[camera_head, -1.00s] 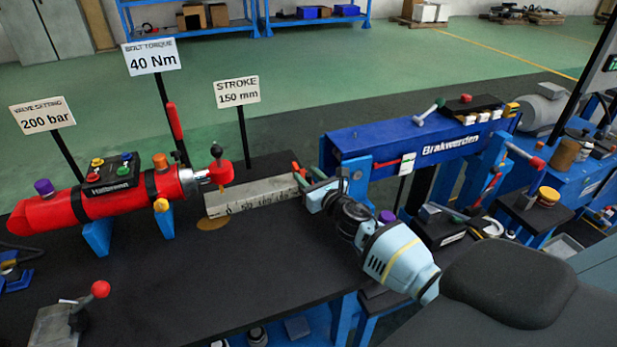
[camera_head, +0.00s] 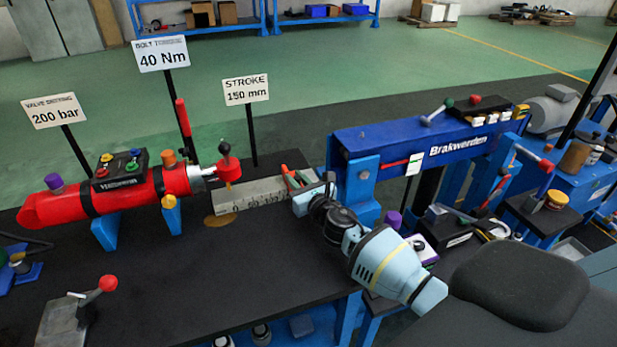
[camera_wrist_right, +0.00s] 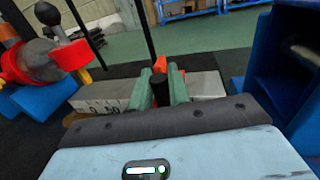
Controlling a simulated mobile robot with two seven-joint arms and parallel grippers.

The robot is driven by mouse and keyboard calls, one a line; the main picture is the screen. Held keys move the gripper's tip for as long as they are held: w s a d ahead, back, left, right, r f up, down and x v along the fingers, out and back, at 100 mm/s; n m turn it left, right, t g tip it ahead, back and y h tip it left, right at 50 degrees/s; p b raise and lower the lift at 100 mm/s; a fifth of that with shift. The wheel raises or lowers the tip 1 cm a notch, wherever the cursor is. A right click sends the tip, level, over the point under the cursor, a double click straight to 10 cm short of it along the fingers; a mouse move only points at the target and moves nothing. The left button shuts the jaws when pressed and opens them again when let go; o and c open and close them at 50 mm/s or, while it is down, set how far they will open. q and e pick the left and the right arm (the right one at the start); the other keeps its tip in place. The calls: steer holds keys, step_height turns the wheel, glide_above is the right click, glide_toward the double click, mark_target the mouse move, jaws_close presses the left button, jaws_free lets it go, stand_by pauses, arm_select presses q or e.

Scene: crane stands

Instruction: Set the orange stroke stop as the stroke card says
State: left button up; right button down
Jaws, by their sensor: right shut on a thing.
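The stroke card (camera_head: 246,90) reads "STROKE 150 mm" and stands on a black post behind the scale. The pale scale bar (camera_head: 240,198) lies on the dark bench with a row of numbers too small to read fully. My right gripper (camera_head: 293,179) is over the bar's right part, its green fingers shut on the orange stroke stop (camera_head: 300,177). In the right wrist view the fingers (camera_wrist_right: 160,88) close on a black knob, with the stop's orange part (camera_wrist_right: 160,64) just behind. The stop's lower edge and the marks beneath it are hidden. My left gripper is out of view.
A blue "Brakwerden" beam (camera_head: 400,145) on a blue post stands close to the right. Cards for 200 bar (camera_head: 54,111) and 40 Nm (camera_head: 160,55) stand behind.

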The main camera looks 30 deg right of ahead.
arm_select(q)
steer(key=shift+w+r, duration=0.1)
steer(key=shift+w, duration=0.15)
arm_select(e)
steer(key=c, duration=1.4)
jaws_free()
steer(key=shift+d, duration=0.1)
steer(key=shift+s, duration=0.15)
steer(key=s, duration=0.6)
steer(key=shift+s+p, duration=0.1)
steer(key=shift+p, duration=0.25)
steer(key=shift+s, duration=0.7)
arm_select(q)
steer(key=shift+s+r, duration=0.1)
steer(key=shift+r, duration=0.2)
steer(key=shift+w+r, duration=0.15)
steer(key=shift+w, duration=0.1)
